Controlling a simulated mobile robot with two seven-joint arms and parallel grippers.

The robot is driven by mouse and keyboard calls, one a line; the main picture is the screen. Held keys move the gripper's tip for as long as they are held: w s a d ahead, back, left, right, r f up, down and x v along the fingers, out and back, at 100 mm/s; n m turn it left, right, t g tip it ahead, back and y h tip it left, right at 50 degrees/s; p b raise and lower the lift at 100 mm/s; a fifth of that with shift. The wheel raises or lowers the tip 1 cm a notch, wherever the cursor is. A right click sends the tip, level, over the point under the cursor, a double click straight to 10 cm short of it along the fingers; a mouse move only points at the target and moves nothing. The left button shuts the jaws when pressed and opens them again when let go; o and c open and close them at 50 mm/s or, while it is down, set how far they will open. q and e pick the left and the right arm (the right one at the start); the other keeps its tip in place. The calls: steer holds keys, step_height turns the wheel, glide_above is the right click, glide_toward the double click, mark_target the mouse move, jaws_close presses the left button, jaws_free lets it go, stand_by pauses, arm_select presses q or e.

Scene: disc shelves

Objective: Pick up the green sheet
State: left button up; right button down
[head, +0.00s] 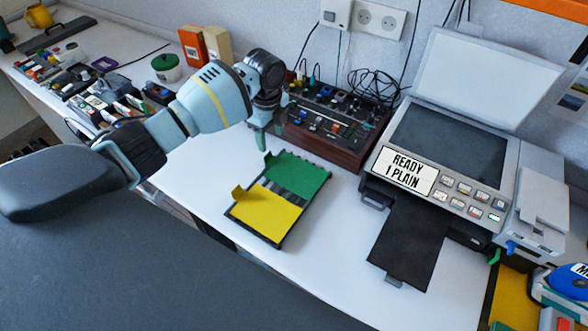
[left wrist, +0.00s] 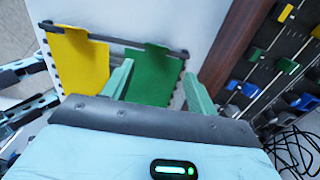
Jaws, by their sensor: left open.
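The green sheet (head: 298,178) lies flat on the far half of a dark tray (head: 280,242) on the white table, with a small upright tab at its left. A yellow sheet (head: 268,214) lies beside it on the near half. My left gripper (head: 264,143) points down, above and just behind the green sheet's tab side. In the left wrist view the open fingers (left wrist: 158,84) spread over the green sheet (left wrist: 152,68), and the yellow sheet (left wrist: 80,62) is to the left. Nothing is between the fingers. My right gripper is out of view.
A mixer-like panel in a brown wooden case (head: 335,122) stands close behind the tray. A printer (head: 450,150) with an open lid and a black output tray (head: 408,240) is at right. Clear white table surrounds the sheet tray's left and near sides.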

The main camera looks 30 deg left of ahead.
mark_target(269, 157)
arm_select(q)
step_height(269, 157, down, 2)
steer(key=shift+f, duration=0.1)
steer(key=f, duration=0.4)
steer(key=shift+s+a+f, duration=0.15)
steer(key=shift+s+a, duration=0.15)
steer(key=shift+a, duration=0.1)
steer(key=shift+f, duration=0.45)
steer(key=c, duration=1.1)
